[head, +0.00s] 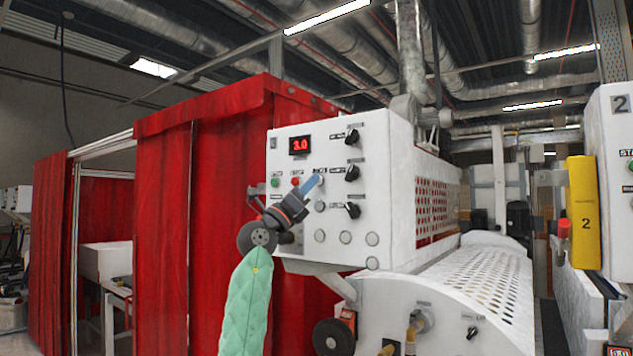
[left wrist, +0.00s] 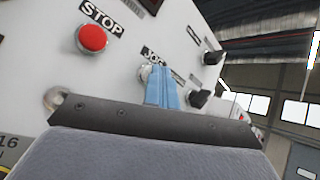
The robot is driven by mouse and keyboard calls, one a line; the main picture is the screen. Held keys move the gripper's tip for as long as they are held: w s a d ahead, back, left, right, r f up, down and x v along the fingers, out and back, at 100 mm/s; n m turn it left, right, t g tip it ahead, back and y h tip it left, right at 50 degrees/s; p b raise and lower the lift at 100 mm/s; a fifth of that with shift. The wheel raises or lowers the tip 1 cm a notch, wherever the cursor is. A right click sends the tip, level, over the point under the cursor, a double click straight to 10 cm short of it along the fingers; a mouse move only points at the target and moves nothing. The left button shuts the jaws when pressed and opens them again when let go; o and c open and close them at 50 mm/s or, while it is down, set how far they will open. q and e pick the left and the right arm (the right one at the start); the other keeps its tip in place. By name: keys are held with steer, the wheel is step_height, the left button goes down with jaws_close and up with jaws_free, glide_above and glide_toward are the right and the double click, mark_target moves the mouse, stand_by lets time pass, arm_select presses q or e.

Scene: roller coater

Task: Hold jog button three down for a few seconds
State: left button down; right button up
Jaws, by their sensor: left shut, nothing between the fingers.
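The button under the JOG label (left wrist: 145,72) shows only as a pale rim in the left wrist view, mostly hidden behind my fingertips. In the head view those fingertips cover it. My left gripper (head: 313,183) is shut and empty, its blue fingers at the JOG button; they also show in the left wrist view (left wrist: 166,84). I cannot tell whether they touch or press it. My right gripper is in neither view.
The red STOP button (left wrist: 92,38) is left of my fingers. A green button (head: 275,183) and black knobs (head: 352,173) share the panel. Red curtains (head: 215,180) hang at left. A perforated white guard (head: 455,285) extends below right. A yellow box (head: 584,212) marked 2 is farther right.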

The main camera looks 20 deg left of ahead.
arm_select(q)
steer(key=shift+s, duration=0.15)
stand_by(0.6)
steer(key=shift+s+a+p, duration=0.3)
steer(key=shift+s, duration=0.35)
steer(key=shift+s+a+p, duration=0.25)
steer(key=shift+s+a, duration=0.05)
steer(key=shift+s, duration=0.5)
steer(key=shift+s+a+p, duration=0.25)
steer(key=shift+s, duration=0.55)
steer(key=shift+s+a+p, duration=0.25)
steer(key=shift+s+a, duration=0.05)
steer(key=shift+s, duration=0.5)
